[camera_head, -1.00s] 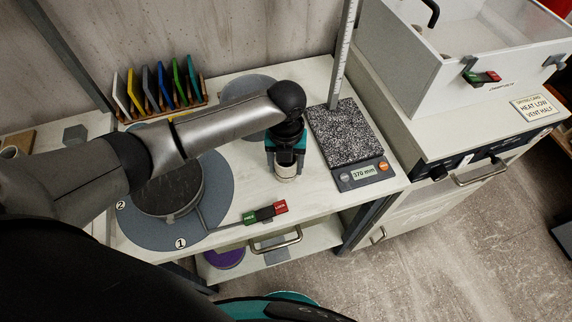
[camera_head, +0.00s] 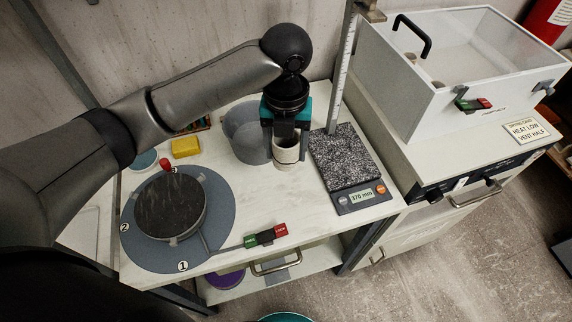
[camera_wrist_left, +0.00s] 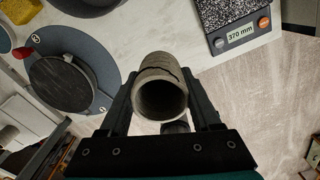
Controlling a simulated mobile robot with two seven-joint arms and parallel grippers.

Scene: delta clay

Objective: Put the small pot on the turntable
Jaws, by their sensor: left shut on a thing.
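The small pot (camera_head: 286,150) is a pale grey-beige cylinder with dark bands. My left gripper (camera_head: 287,160) is shut on it, and it looks held upright over the bench, in front of a blue-grey basin. In the left wrist view the small pot (camera_wrist_left: 160,92) sits between the two fingers, its open mouth towards the camera. The turntable (camera_head: 170,206) is a dark round disc on a blue-grey round mat (camera_head: 220,215), to the left of the pot, with nothing standing on it. A red knob (camera_head: 164,163) shows at its back edge. My right gripper is not in view.
The blue-grey basin (camera_head: 241,134) stands behind the pot. A speckled slab device reading 370 mm (camera_head: 352,200) lies to the right, beside an upright ruler (camera_head: 341,85). A yellow block (camera_head: 185,148) lies behind the turntable. A red-green switch (camera_head: 265,237) is at the front edge.

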